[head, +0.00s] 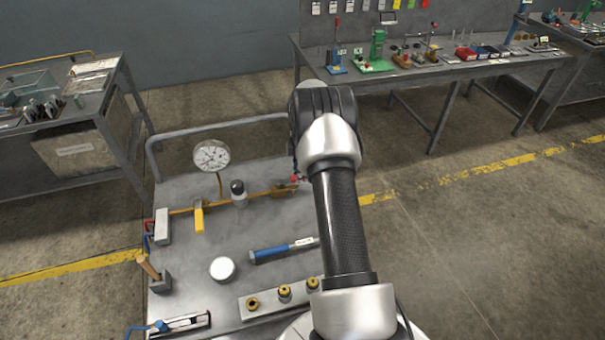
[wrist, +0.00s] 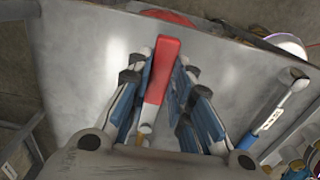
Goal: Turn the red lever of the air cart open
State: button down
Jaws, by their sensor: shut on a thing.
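The air cart (head: 185,288) is a grey-topped cart with a brass pipe (head: 262,193) running across it. In the wrist view the red lever (wrist: 164,60) stands between the blue-padded fingers of my gripper (wrist: 160,72), which is shut on it. The lever's lower end is pale, with a small brass piece near my gripper's palm. In the head view my arm hides the gripper and most of the lever; a small red part (head: 294,179) shows at the arm's left edge. A yellow lever (head: 199,218) hangs from the pipe, with a pressure gauge (head: 211,156) behind it.
A blue-handled tool (head: 270,253) lies on the cart top, near a white round lid (head: 222,268) and a block with brass fittings (head: 284,292). A tube handrail (head: 215,128) runs along the cart's back. Workbenches stand at left (head: 70,108) and back right (head: 440,78).

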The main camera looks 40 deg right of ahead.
jog(key=shift+w+r, duration=0.1)
jog(key=c, duration=1.4)
grip_release()
jog(key=shift+c, duration=0.2)
notch_tip(320, 180, up, 12)
